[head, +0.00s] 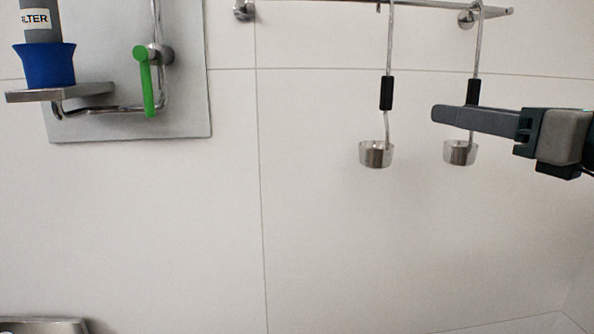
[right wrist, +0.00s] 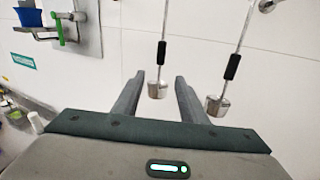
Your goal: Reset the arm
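My right gripper (head: 437,114) comes in from the right edge in the head view, with its fingers pointing left. It overlaps the shaft of the right ladle (head: 460,152), just below the black grip. In the right wrist view my right gripper (right wrist: 159,79) has its two fingers spread apart. The left ladle's cup (right wrist: 157,89) appears in the gap between them, and the right ladle's cup (right wrist: 217,105) appears to the right of the fingers. I see nothing gripped. My left gripper is in neither view.
Both ladles, including the left ladle (head: 376,154), hang from a wall rail (head: 430,5). A metal panel (head: 185,95) at left carries a green-handled valve (head: 147,80) and a blue-ended filter (head: 43,65) above a small shelf (head: 60,92). The wall's lower middle is clear.

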